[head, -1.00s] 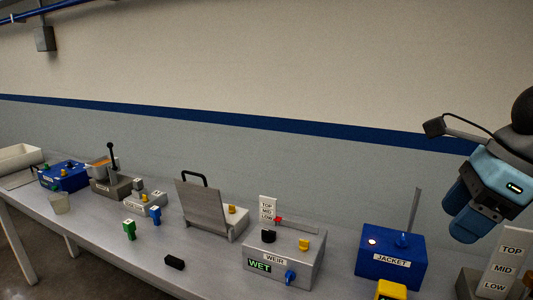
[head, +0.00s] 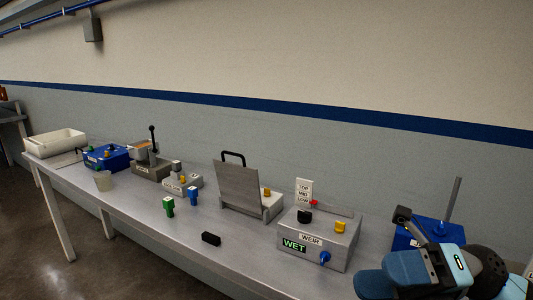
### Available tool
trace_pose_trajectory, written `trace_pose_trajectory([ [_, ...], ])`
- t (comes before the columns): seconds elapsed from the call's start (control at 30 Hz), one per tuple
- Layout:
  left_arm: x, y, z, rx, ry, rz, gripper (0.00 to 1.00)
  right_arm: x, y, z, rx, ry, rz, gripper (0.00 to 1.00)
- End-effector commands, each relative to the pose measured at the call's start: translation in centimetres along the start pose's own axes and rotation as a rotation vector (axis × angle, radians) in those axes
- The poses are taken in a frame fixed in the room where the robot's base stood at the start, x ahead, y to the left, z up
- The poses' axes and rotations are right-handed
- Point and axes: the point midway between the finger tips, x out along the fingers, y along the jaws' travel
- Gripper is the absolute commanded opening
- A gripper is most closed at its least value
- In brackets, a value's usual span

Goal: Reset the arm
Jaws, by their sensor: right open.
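My right gripper (head: 395,278) is at the lower right of the head view. Its blue fingers are in front of the blue jacket box (head: 400,240), hiding most of that box, and sit right of the weir box. It holds nothing that I can see. My left gripper is not in view.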

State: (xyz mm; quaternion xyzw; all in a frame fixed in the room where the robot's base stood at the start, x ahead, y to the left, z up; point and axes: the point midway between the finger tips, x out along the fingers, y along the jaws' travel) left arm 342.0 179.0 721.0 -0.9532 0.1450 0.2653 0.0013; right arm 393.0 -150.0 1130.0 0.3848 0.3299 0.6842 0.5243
Motion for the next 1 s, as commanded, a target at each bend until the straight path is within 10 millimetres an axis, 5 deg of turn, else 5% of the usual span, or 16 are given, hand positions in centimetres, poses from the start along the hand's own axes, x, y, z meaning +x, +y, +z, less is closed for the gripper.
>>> trace_pose_trajectory([
  [0.17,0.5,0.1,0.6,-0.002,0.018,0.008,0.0,-1.2,-5.4,0.1,0.368,-0.444,0.274,0.6],
  [0.33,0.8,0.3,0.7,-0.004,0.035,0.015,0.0,-4.7,-13.3,-1.8,0.765,-0.881,0.421,0.6],
  [0.6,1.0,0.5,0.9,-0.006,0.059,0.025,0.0,-9.0,-26.7,-12.5,1.398,-1.461,0.462,0.6],
  [0.9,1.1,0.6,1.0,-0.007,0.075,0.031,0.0,-8.8,-33.6,-25.4,1.893,-1.795,0.388,0.6],
  [1.0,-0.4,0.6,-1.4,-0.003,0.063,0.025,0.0,-8.5,-31.0,-23.6,1.881,-1.801,0.376,0.6],
])
